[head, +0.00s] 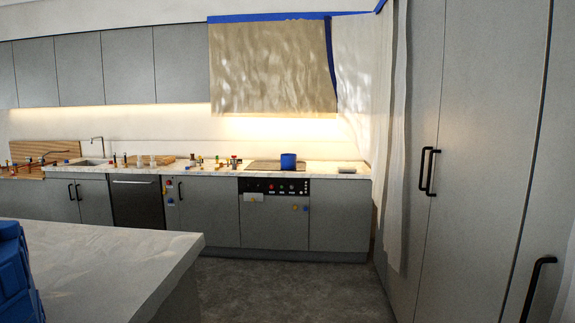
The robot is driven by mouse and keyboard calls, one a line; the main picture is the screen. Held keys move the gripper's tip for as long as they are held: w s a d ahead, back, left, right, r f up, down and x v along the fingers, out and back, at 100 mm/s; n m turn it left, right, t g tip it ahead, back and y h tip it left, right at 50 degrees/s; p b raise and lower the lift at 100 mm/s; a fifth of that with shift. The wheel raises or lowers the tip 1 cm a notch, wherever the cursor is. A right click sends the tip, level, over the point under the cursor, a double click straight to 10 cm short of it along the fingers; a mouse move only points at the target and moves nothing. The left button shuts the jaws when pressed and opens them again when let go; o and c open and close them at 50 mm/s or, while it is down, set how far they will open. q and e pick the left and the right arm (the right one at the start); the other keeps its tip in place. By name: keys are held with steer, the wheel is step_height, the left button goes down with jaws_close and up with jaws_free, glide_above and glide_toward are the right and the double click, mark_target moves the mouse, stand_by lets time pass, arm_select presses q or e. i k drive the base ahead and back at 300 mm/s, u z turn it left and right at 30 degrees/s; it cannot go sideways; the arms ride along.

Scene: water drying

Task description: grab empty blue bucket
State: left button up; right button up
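A small blue bucket (288,161) stands upright on the far counter, on or beside the dark cooktop (262,166). Whether it is empty cannot be seen from here. A blue object (14,275) is cut off at the left edge, by the near counter; I cannot tell what it is. Neither of my grippers shows in the head view.
A near counter (95,262) fills the lower left, its corner jutting toward the middle. Grey floor (285,285) lies clear between it and the far cabinets. Tall cabinets (470,130) with black handles and a hanging translucent sheet (398,150) bound the right. Several small items line the far counter.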

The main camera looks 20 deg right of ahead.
mark_target(289, 161)
steer(key=z, duration=0.2)
steer(key=i, duration=1.7)
steer(key=z, duration=0.5)
steer(key=i, duration=2.7)
steer(key=u, duration=0.15)
steer(key=i, duration=2.25)
steer(key=u, duration=0.3)
